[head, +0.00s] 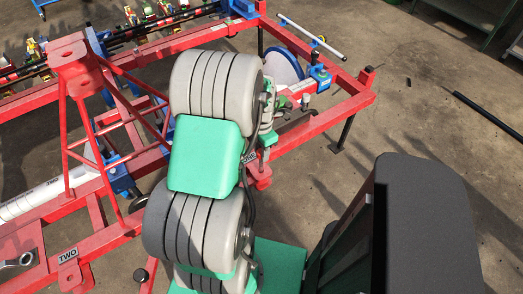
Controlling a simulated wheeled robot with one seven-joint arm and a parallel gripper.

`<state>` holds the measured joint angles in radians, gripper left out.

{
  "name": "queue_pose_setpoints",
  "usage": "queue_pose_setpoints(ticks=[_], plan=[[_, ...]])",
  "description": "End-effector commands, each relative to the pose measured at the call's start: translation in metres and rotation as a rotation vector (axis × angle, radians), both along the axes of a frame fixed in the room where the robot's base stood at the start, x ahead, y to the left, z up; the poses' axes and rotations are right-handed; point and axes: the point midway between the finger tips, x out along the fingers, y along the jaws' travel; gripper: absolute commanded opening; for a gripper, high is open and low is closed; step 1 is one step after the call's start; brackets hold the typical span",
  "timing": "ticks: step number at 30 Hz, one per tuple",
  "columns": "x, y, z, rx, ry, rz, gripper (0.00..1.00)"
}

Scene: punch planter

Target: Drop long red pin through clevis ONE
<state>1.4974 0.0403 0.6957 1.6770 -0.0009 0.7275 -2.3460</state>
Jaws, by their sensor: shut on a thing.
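My arm's grey and green links cover the middle of the head view. Its far end lies behind them, by the right-hand part of the red frame (330,108), and my gripper's fingertips are hidden. I cannot make out the long red pin. A label reading TWO (67,256) is on the red beam at the lower left.
A red upright tower (78,90) stands at the left. A blue and white disc (283,66) and a blue block (320,78) sit by the frame's far right side. A wrench (18,261) lies at the lower left. Open concrete floor (400,100) spreads to the right.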

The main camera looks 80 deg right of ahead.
Motion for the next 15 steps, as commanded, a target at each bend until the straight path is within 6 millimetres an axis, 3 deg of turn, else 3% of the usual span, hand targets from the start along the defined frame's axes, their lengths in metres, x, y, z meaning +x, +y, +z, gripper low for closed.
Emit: queue_pose_setpoints(ticks=[15], plan=[[0.0,0.0,-0.014,-0.001,0.0,0.0,0.0]])
